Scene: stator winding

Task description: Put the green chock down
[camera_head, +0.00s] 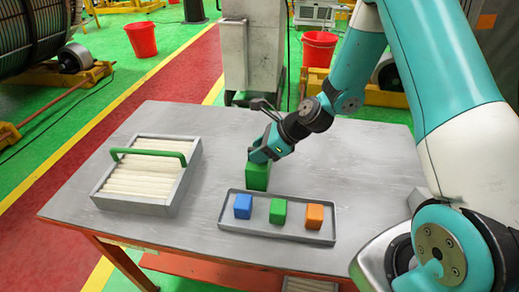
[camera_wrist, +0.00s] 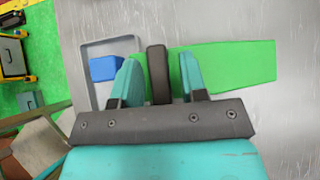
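The green chock (camera_head: 257,176) is a tall green block just behind the small tray (camera_head: 228,204) in the head view. My gripper (camera_head: 262,154) is at its top, with the fingers closed on it. In the wrist view the chock (camera_wrist: 235,64) reaches out to the right from my gripper (camera_wrist: 160,78). The fingers hide part of it. I cannot tell whether its lower end touches the table. The tray holds a blue cube (camera_head: 243,206), a green cube (camera_head: 277,211) and an orange cube (camera_head: 314,216) in a row.
A grey box (camera_head: 182,192) of pale rods with a green handle (camera_head: 150,154) stands on the left of the grey table (camera_head: 345,180). The tabletop between box and chock is clear. Red buckets (camera_head: 141,39) stand on the floor behind.

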